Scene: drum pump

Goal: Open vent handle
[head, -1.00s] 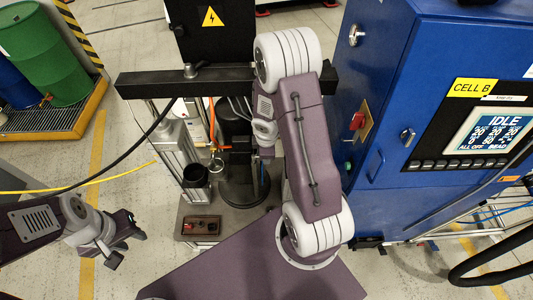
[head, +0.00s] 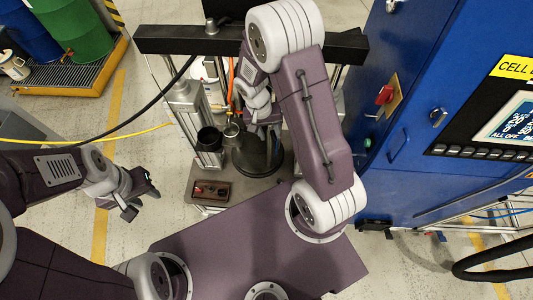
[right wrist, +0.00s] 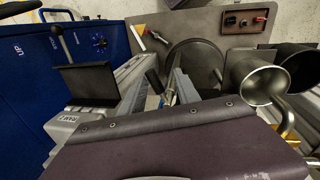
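The drum pump stand has a black crossbar (head: 165,40) and a dark round drum or plate (head: 258,158) below it. My right gripper (right wrist: 168,82) reaches down over this area, half hidden by its own arm in the head view. I cannot tell for sure which part is the vent handle. My left gripper (head: 140,193) is empty, its fingers apart, left of the stand.
A blue cabinet (head: 400,130) with a red switch (head: 385,95) stands at the right. A yellow hose (head: 120,140) crosses at the left. Drums stand at the far left.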

